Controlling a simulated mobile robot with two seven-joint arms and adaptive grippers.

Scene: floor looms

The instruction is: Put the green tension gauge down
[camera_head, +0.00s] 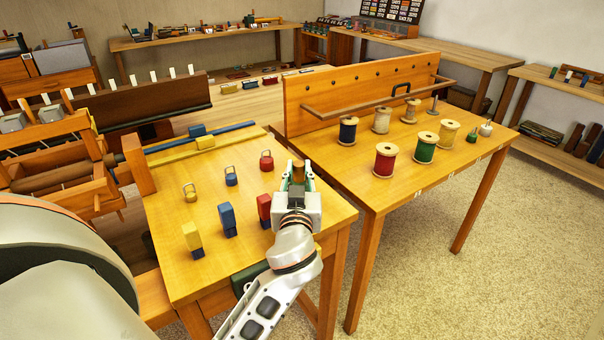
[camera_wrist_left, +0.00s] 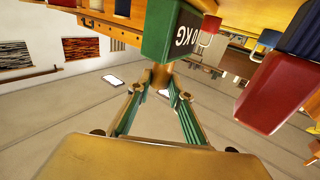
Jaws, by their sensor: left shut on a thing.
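My left gripper (camera_head: 298,172) is over the right side of the near wooden table (camera_head: 178,272), to the right of the red gauge (camera_head: 264,207). In the left wrist view, a green block with white lettering, the green tension gauge (camera_wrist_left: 170,38), is at the fingertips (camera_wrist_left: 160,85). The gripper is shut on it. In the head view the gripper mostly hides this gauge. I cannot tell whether its base touches the table. A blue gauge (camera_head: 227,218) and a yellow gauge (camera_head: 192,236) stand upright in a row with the red one. My right gripper is not in view.
Small yellow (camera_head: 190,192), blue (camera_head: 231,176) and red (camera_head: 266,161) looped pieces stand behind the gauges. A second table on the right holds several thread spools (camera_head: 385,160) and an upright wooden board (camera_head: 360,92). Bare tabletop lies between the gauges and looped pieces.

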